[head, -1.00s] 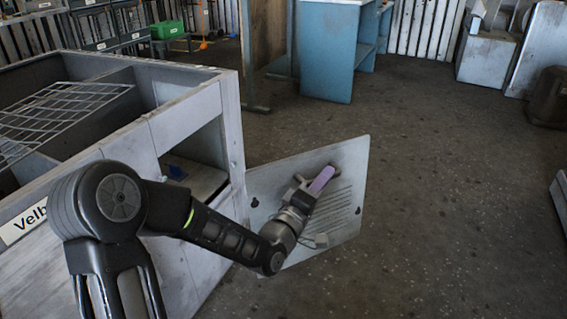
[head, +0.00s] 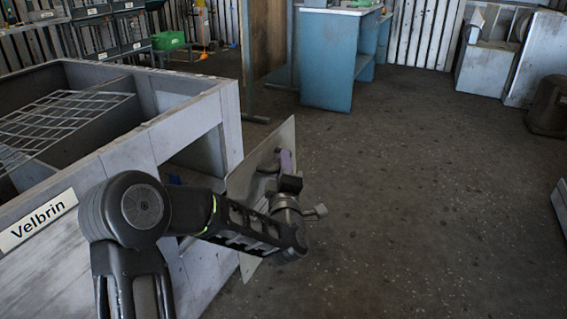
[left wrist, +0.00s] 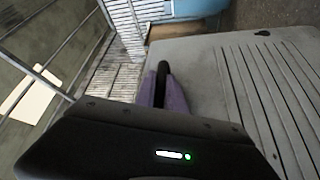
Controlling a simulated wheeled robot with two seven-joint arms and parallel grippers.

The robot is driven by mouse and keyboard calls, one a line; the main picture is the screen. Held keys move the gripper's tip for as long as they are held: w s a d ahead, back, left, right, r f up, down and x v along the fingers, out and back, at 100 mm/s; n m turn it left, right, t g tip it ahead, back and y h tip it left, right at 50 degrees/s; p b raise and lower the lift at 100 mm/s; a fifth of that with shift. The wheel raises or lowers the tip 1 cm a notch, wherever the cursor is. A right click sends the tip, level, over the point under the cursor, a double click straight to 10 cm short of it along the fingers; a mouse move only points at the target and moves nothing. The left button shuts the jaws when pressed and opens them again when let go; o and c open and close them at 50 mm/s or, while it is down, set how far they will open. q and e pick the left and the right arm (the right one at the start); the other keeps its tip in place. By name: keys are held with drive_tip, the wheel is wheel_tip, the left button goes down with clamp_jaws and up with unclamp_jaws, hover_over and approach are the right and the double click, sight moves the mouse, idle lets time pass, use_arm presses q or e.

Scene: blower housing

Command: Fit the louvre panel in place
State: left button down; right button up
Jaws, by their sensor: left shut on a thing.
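The louvre panel (head: 246,188) is a thin grey plate, seen nearly edge-on in the head view, standing close to the housing's right side. Its parallel slots show in the left wrist view (left wrist: 220,75). My left gripper (head: 286,162), with purple fingers, is shut on the panel at a dark bar, which shows between the fingers (left wrist: 161,85) in the left wrist view. The grey blower housing (head: 185,118), labelled Velbrin, has an opening (head: 200,155) in its side, partly hidden by my arm and the panel. I cannot tell whether panel and housing touch. My right gripper is out of view.
A wire grid (head: 65,122) lies across the housing's open top. A blue bench (head: 328,60) stands behind, beside a brown board (head: 262,38). The dark floor (head: 420,190) to the right is clear. Grey cabinets (head: 487,65) stand at the back right.

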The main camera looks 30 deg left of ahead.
use_arm(q)
drive_tip(key=shift+a+r, duration=0.1)
drive_tip(key=shift+a+p, duration=0.4)
drive_tip(key=shift+a, duration=0.7)
drive_tip(key=a+f, duration=0.1)
drive_tip(key=a, duration=2)
drive_tip(key=shift+s+b, duration=0.2)
drive_tip(key=shift+b, duration=0.15)
drive_tip(key=shift+a, duration=0.1)
drive_tip(key=shift+f, duration=0.15)
drive_tip(key=shift+s+m+t+b, duration=0.1)
drive_tip(key=shift+m+t+b, duration=0.25)
drive_tip(key=shift+b, duration=0.45)
